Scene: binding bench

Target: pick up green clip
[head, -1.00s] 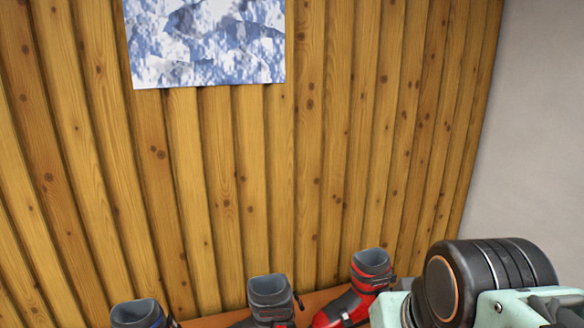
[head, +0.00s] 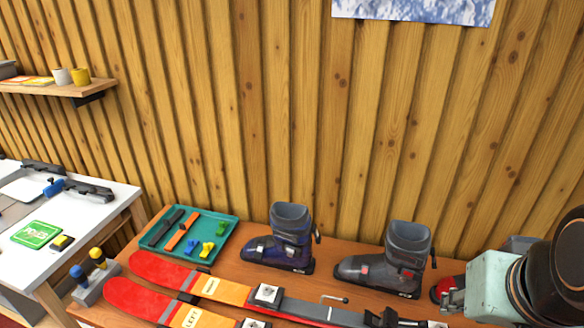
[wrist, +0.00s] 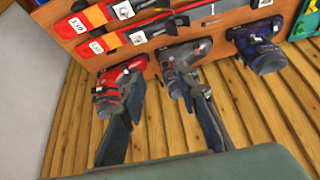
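The green clip (head: 221,228) lies in the teal tray (head: 162,241) at the back left of the wooden bench, toward the tray's right side. A blue clip (head: 190,246) and a yellow clip (head: 207,249) lie in front of it. In the wrist view only a part of the tray (wrist: 303,27) shows at the top right edge, and I cannot make out the green clip there. My gripper (wrist: 165,88) is open and empty, its fingers spread below the grey and red boots. It is far from the tray.
A dark blue boot (head: 285,245) stands right of the tray, then a grey boot (head: 393,268). A red boot (wrist: 112,93) is beyond. Red and orange skis (head: 160,272) lie in front. A white table (head: 100,208) stands at left.

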